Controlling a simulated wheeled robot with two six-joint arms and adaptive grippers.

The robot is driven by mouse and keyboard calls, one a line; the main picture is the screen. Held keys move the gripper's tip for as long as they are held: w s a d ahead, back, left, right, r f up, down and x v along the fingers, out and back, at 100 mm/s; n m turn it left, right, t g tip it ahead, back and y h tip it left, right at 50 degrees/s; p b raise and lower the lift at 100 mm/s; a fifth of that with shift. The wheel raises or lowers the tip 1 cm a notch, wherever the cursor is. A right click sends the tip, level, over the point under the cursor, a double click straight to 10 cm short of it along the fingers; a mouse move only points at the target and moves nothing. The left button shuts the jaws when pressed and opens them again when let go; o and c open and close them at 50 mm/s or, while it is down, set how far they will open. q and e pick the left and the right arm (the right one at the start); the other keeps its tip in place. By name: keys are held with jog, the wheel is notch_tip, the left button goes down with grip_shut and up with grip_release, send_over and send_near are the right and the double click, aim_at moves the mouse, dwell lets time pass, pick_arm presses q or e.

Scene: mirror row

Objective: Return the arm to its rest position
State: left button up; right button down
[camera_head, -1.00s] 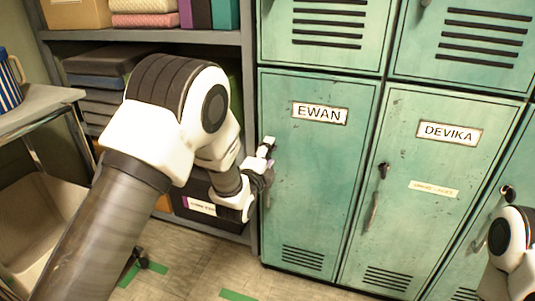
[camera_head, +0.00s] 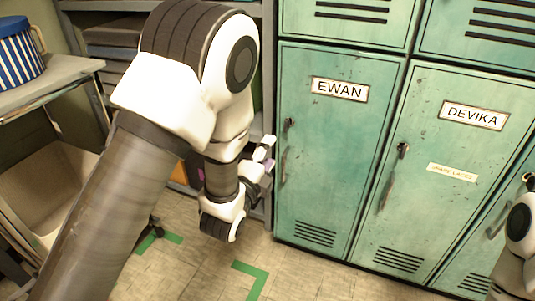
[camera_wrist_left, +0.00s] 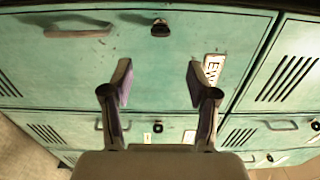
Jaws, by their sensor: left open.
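My left arm reaches in from the left in the head view, and its gripper (camera_head: 264,158) is small beside the left edge of the EWAN locker door (camera_head: 330,190). The gripper is open. In the left wrist view, its two fingers (camera_wrist_left: 158,86) stand apart with nothing between them, facing green locker doors. The EWAN label (camera_head: 340,90) also shows in the wrist view (camera_wrist_left: 213,68), partly behind a finger. The EWAN door looks shut, with its handle (camera_head: 284,167) clear of the fingers. A white part of my right arm shows at the right edge; its gripper is out of view.
The DEVIKA locker (camera_head: 450,150) stands right of EWAN, with its door shut. At left is a grey cart (camera_head: 50,82) carrying a blue-striped container (camera_head: 17,50). A shelf unit stands behind my arm. The floor (camera_head: 200,270) with green tape marks is clear.

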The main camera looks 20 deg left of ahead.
pick_arm(q)
jog(key=s+a+f+n+g, duration=0.1)
jog(key=s+f+g, duration=0.25)
jog(key=f, duration=0.45)
jog(key=s+a+f+n+g+y, duration=0.15)
jog(key=s+f, duration=0.25)
jog(key=f, duration=0.4)
jog(key=s+a+f+n+g, duration=0.1)
jog(key=s+f+n+g, duration=0.2)
jog(key=f, duration=0.6)
jog(key=s+f+n+g, duration=0.3)
jog(key=s+n, duration=0.1)
jog(key=s, duration=0.4)
jog(key=s+f+n+g+h, duration=0.1)
jog(key=s+f+n+g, duration=0.35)
jog(key=s, duration=0.25)
jog(key=s+f+n+g, duration=0.3)
jog(key=s+n, duration=0.2)
jog(key=s, duration=0.3)
notch_tip(320, 180, up, 35)
jog(key=p, duration=3.4)
jog(key=shift+a+p, duration=0.3)
jog(key=shift+w+t, duration=0.1)
jog(key=shift+t, duration=0.15)
